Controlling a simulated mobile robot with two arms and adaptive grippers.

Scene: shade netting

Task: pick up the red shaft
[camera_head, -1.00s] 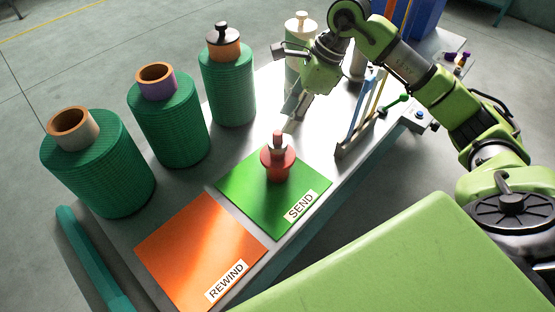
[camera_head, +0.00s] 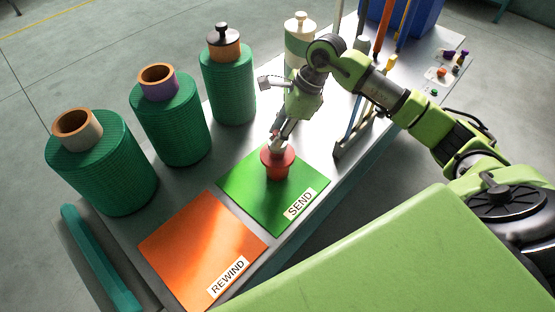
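A long orange-red rod (camera_head: 383,32), the only red shaft-like rod I see, stands near the back of the table behind my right arm; its lower part is hidden. A red round plug (camera_head: 277,164) with a wider collar stands upright on the green SEND mat (camera_head: 239,190). My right gripper (camera_head: 277,142) points down at the plug's top, its fingers at the knob. The knob is mostly hidden by the fingers, and I cannot tell whether they are closed on it. My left gripper is not in view.
Several green netting rolls (camera_head: 178,130) stand along the table's left side. An orange REWIND mat (camera_head: 200,245) lies empty in front. A rack with thin rods (camera_head: 352,132) stands right of the SEND mat. A blue bin (camera_head: 425,14) is at the back.

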